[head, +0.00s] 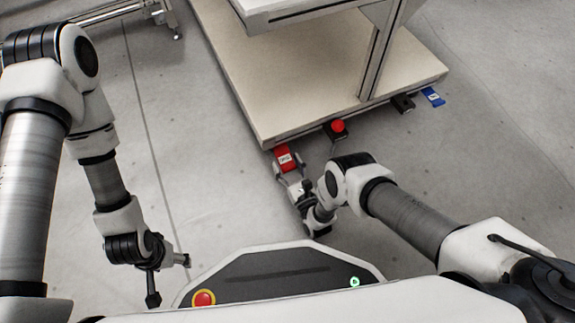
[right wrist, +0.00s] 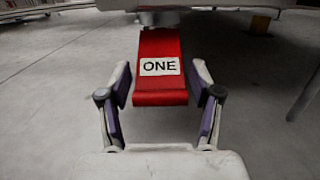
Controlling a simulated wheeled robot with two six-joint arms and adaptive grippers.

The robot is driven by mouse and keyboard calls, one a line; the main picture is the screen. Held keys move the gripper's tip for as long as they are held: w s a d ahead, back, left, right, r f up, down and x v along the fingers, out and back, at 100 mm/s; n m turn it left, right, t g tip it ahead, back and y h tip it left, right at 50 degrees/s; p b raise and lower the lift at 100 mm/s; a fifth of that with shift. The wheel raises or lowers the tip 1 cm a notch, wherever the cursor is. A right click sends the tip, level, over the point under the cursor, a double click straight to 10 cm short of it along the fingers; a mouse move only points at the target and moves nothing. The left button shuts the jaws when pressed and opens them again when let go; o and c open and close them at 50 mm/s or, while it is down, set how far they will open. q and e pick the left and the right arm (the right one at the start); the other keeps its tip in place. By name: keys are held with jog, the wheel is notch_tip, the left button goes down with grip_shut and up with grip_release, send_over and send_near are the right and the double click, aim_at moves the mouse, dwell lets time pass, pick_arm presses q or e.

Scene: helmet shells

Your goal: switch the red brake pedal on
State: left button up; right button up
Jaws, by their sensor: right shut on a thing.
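In the right wrist view the red pedal (right wrist: 160,92) bears a white label reading "ONE" and slopes down towards me. My right gripper (head: 289,170) is low at the pedal, and in the right wrist view its fingers (right wrist: 160,84) flank the pedal's left and right sides, shut on it. My left gripper (head: 170,279) hangs empty at the lower left with its fingers spread, far from the pedal.
The bench's pale lower shelf (head: 300,90) stands just behind the pedal. Along its front edge are a red button on a black box (head: 338,127), a black pedal (head: 403,104) and a blue pedal (head: 433,97). The grey floor left of the bench is clear.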

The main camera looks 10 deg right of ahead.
jog(key=o, duration=1.4)
jog(key=v, duration=0.7)
jog(key=shift+s, duration=0.25)
